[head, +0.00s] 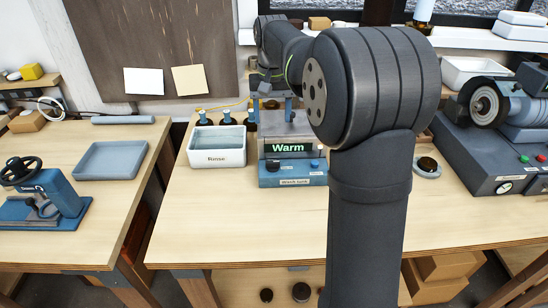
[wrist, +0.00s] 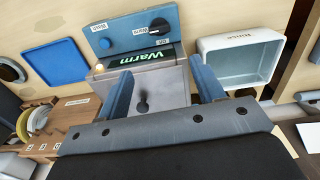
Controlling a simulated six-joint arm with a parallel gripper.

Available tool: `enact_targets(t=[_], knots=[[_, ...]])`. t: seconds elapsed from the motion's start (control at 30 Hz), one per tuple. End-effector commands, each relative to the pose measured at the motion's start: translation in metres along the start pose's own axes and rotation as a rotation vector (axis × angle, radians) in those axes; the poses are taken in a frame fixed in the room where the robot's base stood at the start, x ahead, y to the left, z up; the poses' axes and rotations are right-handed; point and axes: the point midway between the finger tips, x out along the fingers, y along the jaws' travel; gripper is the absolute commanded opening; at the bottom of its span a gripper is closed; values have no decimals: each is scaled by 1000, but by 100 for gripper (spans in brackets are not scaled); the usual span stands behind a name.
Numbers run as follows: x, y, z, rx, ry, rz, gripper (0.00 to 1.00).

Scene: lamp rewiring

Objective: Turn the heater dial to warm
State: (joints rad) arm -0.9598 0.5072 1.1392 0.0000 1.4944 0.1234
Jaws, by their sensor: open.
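The heater is a blue control box (head: 293,176) in front of a grey metal tank (head: 290,128). Its display (head: 289,147) reads "Warm" in lit green letters. In the wrist view the box's blue panel (wrist: 125,28) carries a black dial (wrist: 158,25) and a blue knob (wrist: 104,43), with small labels by the dial. The dial's exact pointing is too small to tell. My gripper (wrist: 164,78) is open and empty. Its two blue fingers straddle the tank's lid with a black knob (wrist: 142,106), apart from the dial. In the head view my gripper (head: 278,112) is over the tank.
A white tub labelled "Rinse" (head: 218,160) stands left of the tank. Several dark-topped bottles (head: 227,118) stand behind it. A blue mat (wrist: 55,62) and a wooden rack with a spool (wrist: 40,122) are on the other side. The bench front (head: 240,225) is clear.

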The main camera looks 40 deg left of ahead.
Motion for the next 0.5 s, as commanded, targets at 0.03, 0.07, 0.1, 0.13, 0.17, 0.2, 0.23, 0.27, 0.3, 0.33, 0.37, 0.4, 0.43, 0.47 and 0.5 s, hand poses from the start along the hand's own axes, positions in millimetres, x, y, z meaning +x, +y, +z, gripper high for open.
enact_targets(t=[0.03,0.07,0.1,0.13,0.17,0.2,0.23,0.27,0.3,0.33,0.37,0.4,0.43,0.47,0.5], knots=[[-9,0,1,-38,2,0,62],[-13,0,2,-57,0,0,62],[-16,0,2,-76,0,0,62],[-16,0,3,-85,-1,0,62],[-16,0,3,-90,-1,0,62],[-14,0,3,-95,-2,0,62],[-11,0,3,-96,-4,0,62],[-7,0,3,-95,-4,0,62],[-2,0,3,-95,-4,0,62],[4,0,4,-94,-5,0,62],[10,0,4,-94,-6,0,62],[18,0,4,-94,-5,0,62],[24,0,4,-93,-6,0,62],[31,0,4,-93,-5,0,62],[40,0,4,-93,-5,0,62]])
